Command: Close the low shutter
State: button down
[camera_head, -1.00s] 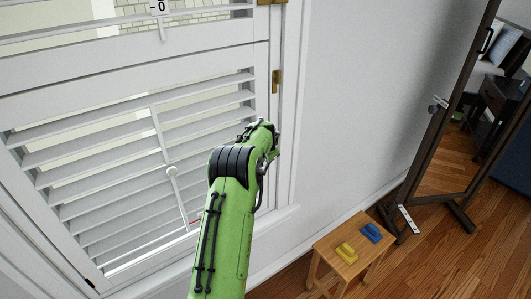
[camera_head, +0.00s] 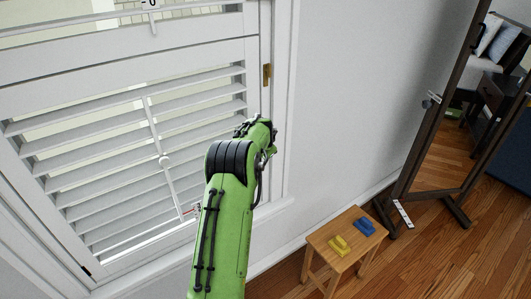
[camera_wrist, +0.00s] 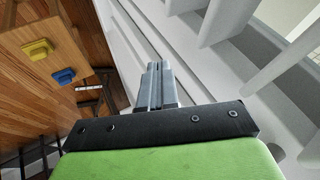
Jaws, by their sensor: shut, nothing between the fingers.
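The low shutter (camera_head: 110,250) is a white louvred panel in the window frame at the left of the head view. Its slats (camera_head: 205,118) are tilted, with bright gaps between several of them. In the head view my green arm hides most of the gripper and the shutter's lower right part. I cannot tell whether the fingers touch the shutter.
A small wooden stool (camera_head: 322,238) bearing a yellow block (camera_head: 339,246) and a blue block (camera_head: 365,224) stands by the wall. A dark-framed standing mirror (camera_head: 408,185) is at the right. Wooden floor (camera_head: 440,265) is open in front. An upper shutter (camera_head: 195,22) is above.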

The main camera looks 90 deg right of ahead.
jog(key=v, duration=0.9)
jog(key=shift+a+r+p, duration=0.25)
jog(key=shift+a+p, duration=0.05)
jog(key=shift+a, duration=0.05)
jog(key=shift+s, duration=0.1)
